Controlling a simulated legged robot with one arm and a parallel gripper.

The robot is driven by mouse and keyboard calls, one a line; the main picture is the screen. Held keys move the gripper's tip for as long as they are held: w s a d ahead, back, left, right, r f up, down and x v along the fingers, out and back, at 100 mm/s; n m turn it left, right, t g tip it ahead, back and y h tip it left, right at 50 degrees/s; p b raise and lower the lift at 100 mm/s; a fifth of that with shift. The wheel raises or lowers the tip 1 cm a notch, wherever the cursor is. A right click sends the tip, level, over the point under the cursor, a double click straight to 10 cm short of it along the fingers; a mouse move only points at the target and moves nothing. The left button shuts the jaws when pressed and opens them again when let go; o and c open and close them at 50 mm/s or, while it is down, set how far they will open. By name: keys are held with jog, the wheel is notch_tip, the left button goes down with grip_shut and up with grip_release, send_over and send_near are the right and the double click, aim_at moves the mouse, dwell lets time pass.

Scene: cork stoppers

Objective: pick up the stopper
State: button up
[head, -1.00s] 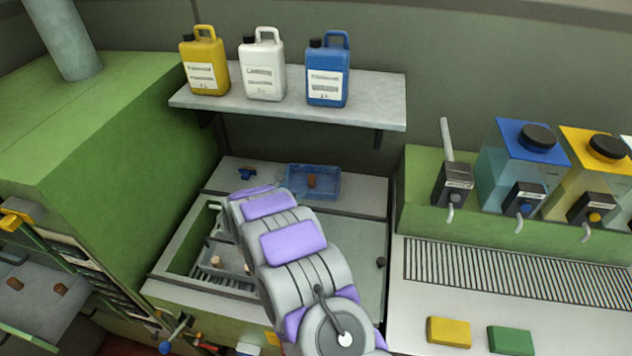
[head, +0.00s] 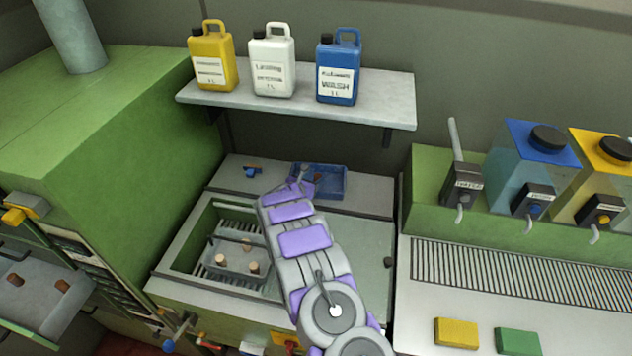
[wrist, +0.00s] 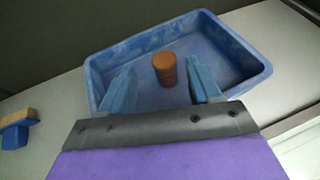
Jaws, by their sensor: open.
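A brown cork stopper (wrist: 164,68) stands upright in a shallow blue tray (wrist: 250,72). The tray also shows at the back of the counter in the head view (head: 340,184), with part of the stopper (head: 318,177) visible beside my gripper (head: 303,180). In the wrist view my gripper (wrist: 163,86) is open, with one blue-grey finger on each side and the stopper ahead, between the fingertip directions. The fingers reach over the tray's near side. I cannot tell their exact height above its floor.
Several other corks (head: 221,259) stand in the sunken basin on the left. A small blue object with a brown top (head: 251,170) lies left of the tray. A shelf (head: 380,106) with three jugs overhangs behind.

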jog(key=shift+w+d+f, duration=0.2)
jog(key=shift+w+d, duration=0.1)
jog(key=shift+w, duration=0.35)
jog(key=shift+w+d+r, duration=0.1)
jog(key=shift+d, duration=0.45)
jog(key=shift+a, duration=0.45)
jog(key=c, duration=0.9)
jog(key=shift+d, duration=0.35)
jog(key=shift+c, duration=1)
